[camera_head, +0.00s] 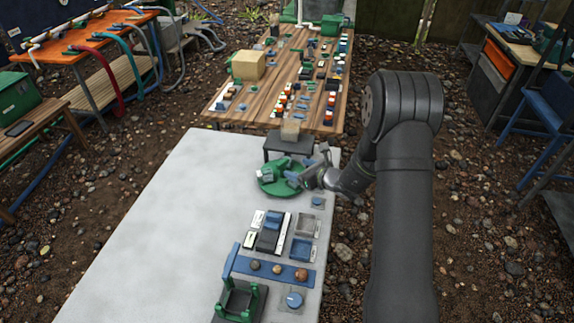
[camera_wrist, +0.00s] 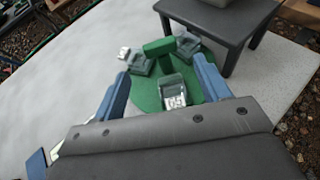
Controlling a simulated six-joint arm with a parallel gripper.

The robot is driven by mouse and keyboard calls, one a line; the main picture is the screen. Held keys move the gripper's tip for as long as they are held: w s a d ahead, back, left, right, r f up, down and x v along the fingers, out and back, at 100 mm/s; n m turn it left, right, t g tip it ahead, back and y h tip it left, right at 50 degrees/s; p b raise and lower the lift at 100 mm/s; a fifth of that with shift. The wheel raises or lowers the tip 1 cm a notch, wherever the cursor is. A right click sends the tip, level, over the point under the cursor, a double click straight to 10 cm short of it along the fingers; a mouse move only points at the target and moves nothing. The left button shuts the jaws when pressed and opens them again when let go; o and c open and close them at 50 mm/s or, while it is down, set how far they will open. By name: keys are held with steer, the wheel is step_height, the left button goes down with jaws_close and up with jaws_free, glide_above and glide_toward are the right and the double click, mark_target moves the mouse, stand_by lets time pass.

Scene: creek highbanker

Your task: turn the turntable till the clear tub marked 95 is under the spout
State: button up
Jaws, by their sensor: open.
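The green turntable (camera_head: 268,187) lies on the pale table, and it also shows in the wrist view (camera_wrist: 147,97). In the wrist view it carries a near tub (camera_wrist: 173,88), a left tub (camera_wrist: 141,64) and a far-right tub (camera_wrist: 188,46), all greyish and clear-looking. A raised green block (camera_wrist: 158,46) stands among them. Contact is unclear. I cannot make out the spout.
A dark stand (camera_head: 288,143) bearing a box stands just behind the turntable. A small blue-topped knob (camera_head: 317,202), a group of trays and a blue rack (camera_head: 268,268) lie nearer. The left part of the pale table (camera_head: 170,220) is clear.

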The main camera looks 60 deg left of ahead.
mark_target(284, 163)
steer(key=x, duration=0.7)
steer(key=c, duration=1.4)
steer(key=shift+o, duration=0.2)
steer(key=shift+w, duration=0.15)
